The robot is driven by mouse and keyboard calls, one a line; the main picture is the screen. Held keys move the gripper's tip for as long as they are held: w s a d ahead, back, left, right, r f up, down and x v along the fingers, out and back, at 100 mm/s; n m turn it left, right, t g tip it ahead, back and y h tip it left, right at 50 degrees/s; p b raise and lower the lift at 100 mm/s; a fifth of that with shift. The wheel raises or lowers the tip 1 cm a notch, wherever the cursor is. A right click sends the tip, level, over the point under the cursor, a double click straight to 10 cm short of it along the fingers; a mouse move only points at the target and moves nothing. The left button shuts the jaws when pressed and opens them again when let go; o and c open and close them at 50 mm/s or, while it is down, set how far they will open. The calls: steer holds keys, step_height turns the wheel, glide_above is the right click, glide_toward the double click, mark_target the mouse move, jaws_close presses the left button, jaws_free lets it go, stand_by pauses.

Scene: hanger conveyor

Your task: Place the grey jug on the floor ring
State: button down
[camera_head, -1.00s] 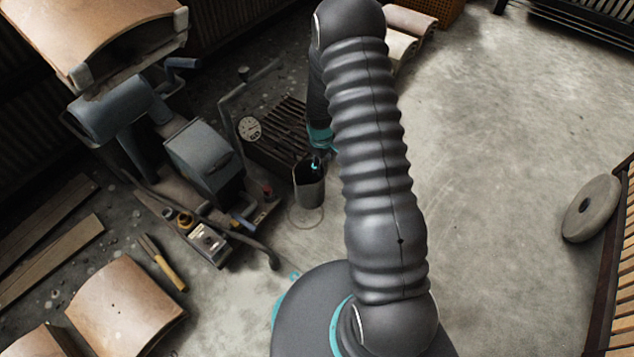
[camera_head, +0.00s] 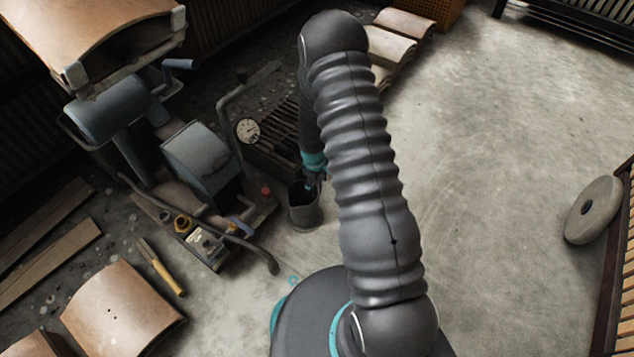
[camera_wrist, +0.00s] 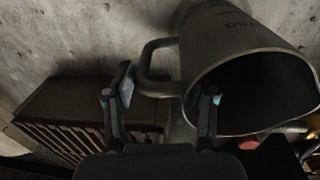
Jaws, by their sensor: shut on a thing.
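The grey jug (camera_head: 304,214) stands about upright in the head view, just right of the blue-grey machine. In the wrist view the jug (camera_wrist: 222,38) fills the upper right, its dark mouth facing the camera. My gripper (camera_wrist: 165,92) is shut on the jug, with its fingers either side of the handle (camera_wrist: 148,68). In the head view my gripper (camera_head: 314,182) is at the jug's rim, partly hidden by my arm. The floor ring is not visible now; the jug covers the spot where it showed earlier. I cannot tell whether the jug's base touches the floor.
The blue-grey machine (camera_head: 200,158) with hoses and a dial gauge (camera_head: 248,131) stands close left of the jug. A slatted dark box (camera_head: 280,140) is behind it. A stone disc (camera_head: 593,209) is at the right. The floor between is clear.

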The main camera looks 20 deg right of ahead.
steer(key=shift+c, duration=1.8)
jaws_free()
steer(key=shift+f, duration=0.1)
steer(key=s+a+r+m+t+p, duration=0.1)
steer(key=s+r, duration=0.2)
steer(key=r, duration=0.9)
steer(key=s+a+r+m+t+p, duration=0.1)
steer(key=s+r, duration=0.1)
steer(key=r, duration=1)
steer(key=s+a+r+m, duration=0.1)
steer(key=s+r, duration=0.2)
steer(key=r, duration=0.9)
steer(key=s+a+r+m+t, duration=0.1)
steer(key=s+r+m, duration=0.1)
steer(key=s+r, duration=0.4)
steer(key=s+a+r+m+t, duration=0.1)
steer(key=s+r+m+t, duration=0.1)
steer(key=s+r, duration=0.5)
steer(key=s, duration=0.6)
steer(key=shift+s+y, duration=0.35)
steer(key=shift+y, duration=0.05)
steer(key=shift+a+r, duration=0.1)
